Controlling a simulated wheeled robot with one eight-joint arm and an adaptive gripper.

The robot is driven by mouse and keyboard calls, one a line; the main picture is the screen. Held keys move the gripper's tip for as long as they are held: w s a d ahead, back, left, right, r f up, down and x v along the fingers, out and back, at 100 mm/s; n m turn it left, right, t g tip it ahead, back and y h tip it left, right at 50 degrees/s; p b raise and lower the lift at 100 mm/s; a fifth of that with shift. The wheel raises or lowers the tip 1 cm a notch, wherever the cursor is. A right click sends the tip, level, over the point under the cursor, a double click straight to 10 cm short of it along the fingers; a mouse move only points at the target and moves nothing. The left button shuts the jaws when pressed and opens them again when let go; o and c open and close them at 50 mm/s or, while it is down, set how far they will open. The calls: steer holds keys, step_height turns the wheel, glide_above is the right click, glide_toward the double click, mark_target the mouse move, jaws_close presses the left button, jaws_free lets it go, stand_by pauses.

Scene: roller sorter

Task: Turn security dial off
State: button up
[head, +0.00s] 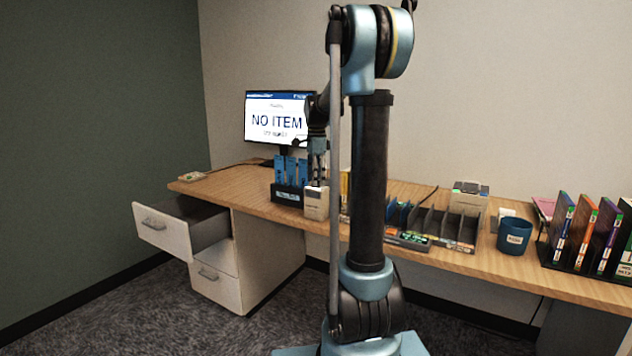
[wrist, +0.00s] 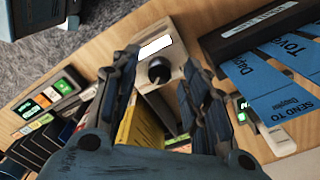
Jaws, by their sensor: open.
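The security dial (wrist: 158,70) is a round black knob on a small beige box (wrist: 180,97) with a white label. In the wrist view it appears between my open fingers, toward their tips. My gripper (wrist: 160,62) is open and empty; whether a finger touches the knob I cannot tell. In the head view the beige box (head: 316,203) stands near the table's front edge, and my gripper (head: 317,150) points down just above it. The knob is not clearly seen there.
A dark holder with blue cards (head: 289,190) stands close left of the box. A yellow item (wrist: 126,128) is beside it. Black sorter slots (head: 430,222), a blue cup (head: 514,235) and binders lie to the right. A drawer (head: 163,228) stands open at the left.

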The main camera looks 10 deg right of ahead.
steer(key=shift+f, duration=0.4)
jaws_close()
